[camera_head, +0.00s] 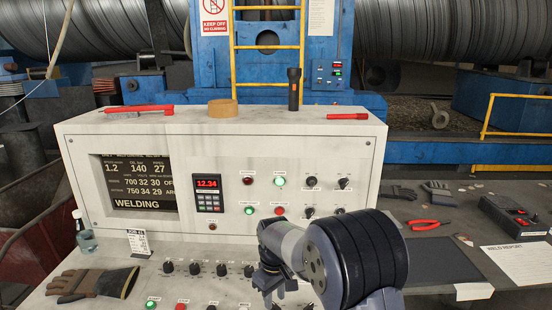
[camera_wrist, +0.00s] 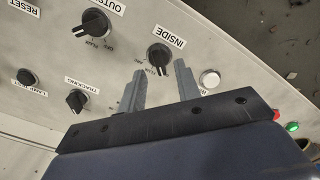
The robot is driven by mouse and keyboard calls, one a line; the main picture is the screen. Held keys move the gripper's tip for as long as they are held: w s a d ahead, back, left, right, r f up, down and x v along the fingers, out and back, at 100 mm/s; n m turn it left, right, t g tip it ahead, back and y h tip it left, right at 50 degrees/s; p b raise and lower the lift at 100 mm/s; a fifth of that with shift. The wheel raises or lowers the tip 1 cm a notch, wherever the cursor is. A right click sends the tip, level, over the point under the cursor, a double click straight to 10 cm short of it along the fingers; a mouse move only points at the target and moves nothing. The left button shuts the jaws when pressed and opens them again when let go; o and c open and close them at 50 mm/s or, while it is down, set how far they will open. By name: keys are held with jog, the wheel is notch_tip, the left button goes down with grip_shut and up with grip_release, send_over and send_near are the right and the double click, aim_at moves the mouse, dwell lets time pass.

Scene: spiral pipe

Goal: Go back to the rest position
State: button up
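My gripper (camera_head: 272,287) is low over the sloping front panel of the white control console (camera_head: 110,145) in the head view, with my dark arm behind it on the right. In the wrist view my gripper (camera_wrist: 160,74) has its two grey fingers apart with nothing between them. A black knob labelled INSIDE (camera_wrist: 158,56) lies just beyond the fingertips, roughly in line with the gap. I cannot tell how far the fingers are from the panel. An OUTSIDE knob (camera_wrist: 96,23) and a TRACKING knob (camera_wrist: 77,100) are to the left.
A white button (camera_wrist: 209,79) is right of the fingers. A black flashlight (camera_head: 293,88), tape roll (camera_head: 222,108) and red tools stand or lie on the console top. Gloves (camera_head: 92,283) lie front left. A side bench with pliers (camera_head: 430,225) is right of my arm.

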notch_tip(320, 180, down, 2)
jog(key=shift+f, duration=0.1)
dwell(0.4)
